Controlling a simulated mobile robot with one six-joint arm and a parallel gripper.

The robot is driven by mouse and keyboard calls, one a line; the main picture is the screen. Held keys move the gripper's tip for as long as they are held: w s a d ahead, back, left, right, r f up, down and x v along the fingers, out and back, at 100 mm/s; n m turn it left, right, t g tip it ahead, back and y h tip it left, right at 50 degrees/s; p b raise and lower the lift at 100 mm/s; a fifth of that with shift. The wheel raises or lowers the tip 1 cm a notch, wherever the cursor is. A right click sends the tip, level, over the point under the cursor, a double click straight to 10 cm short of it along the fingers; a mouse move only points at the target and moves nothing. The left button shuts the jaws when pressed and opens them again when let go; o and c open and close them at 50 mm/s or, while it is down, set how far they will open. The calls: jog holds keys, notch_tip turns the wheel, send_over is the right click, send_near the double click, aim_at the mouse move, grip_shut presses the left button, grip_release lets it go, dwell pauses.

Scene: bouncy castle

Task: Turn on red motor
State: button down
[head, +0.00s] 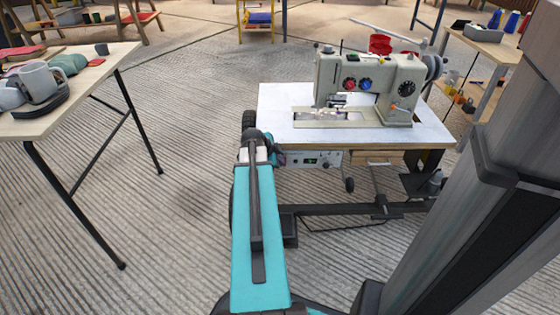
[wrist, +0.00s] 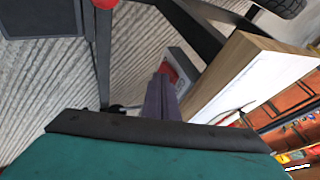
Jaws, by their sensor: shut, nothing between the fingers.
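The sewing machine (head: 385,75) is cream and stands on a white-topped table (head: 285,105). It has a red knob (head: 349,84) and a blue knob (head: 365,85) on its front. No part is clearly readable as a red motor. In the wrist view my gripper (wrist: 160,82) is shut and empty, its dark fingers close together. Just beyond the fingertips is a grey box with a red part (wrist: 183,66); contact cannot be told.
A wooden table edge (wrist: 235,75) lies right of my fingers in the wrist view. Dark frame bars and a pedal stand beneath the table. A table with mugs (head: 110,58) is at left. Ribbed floor is open between the tables.

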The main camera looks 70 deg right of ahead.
jog(key=s+a+f+p+v, duration=0.1)
jog(key=p+v, duration=0.6)
jog(key=v, duration=0.3)
jog(key=shift+s+a, duration=0.2)
jog(key=shift+a, duration=0.1)
jog(key=p, duration=0.2)
jog(key=r+p, duration=0.1)
jog(key=p, duration=0.2)
jog(key=shift+w+a+r, duration=0.1)
jog(key=shift+a, duration=0.2)
jog(key=shift+a+r+p, duration=0.25)
jog(key=shift+a+p, duration=0.05)
jog(key=shift+p, duration=1.25)
jog(key=shift+w, duration=0.15)
